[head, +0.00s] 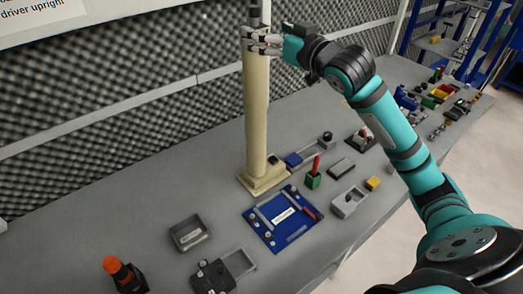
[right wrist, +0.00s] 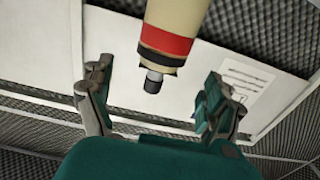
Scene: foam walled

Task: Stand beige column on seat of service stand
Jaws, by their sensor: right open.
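A tall beige column (head: 257,110) stands upright in the head view, its foot at a square beige base (head: 264,181) on the grey table. I cannot tell whether this base is the service stand's seat or part of the column. My right gripper (head: 262,42) is at the column's upper end. In the right wrist view, the column's end (right wrist: 170,45), with red and black bands and a dark tip, shows between the spread fingers (right wrist: 155,98). The fingers are apart from it in that view. My left gripper is not in view.
A blue plate (head: 268,236) with a white label lies in front of the base. Grey trays (head: 189,234), an orange-topped black item (head: 122,273) and a green block with a red handle (head: 313,178) are nearby. Grey foam wall (head: 120,120) runs behind the table.

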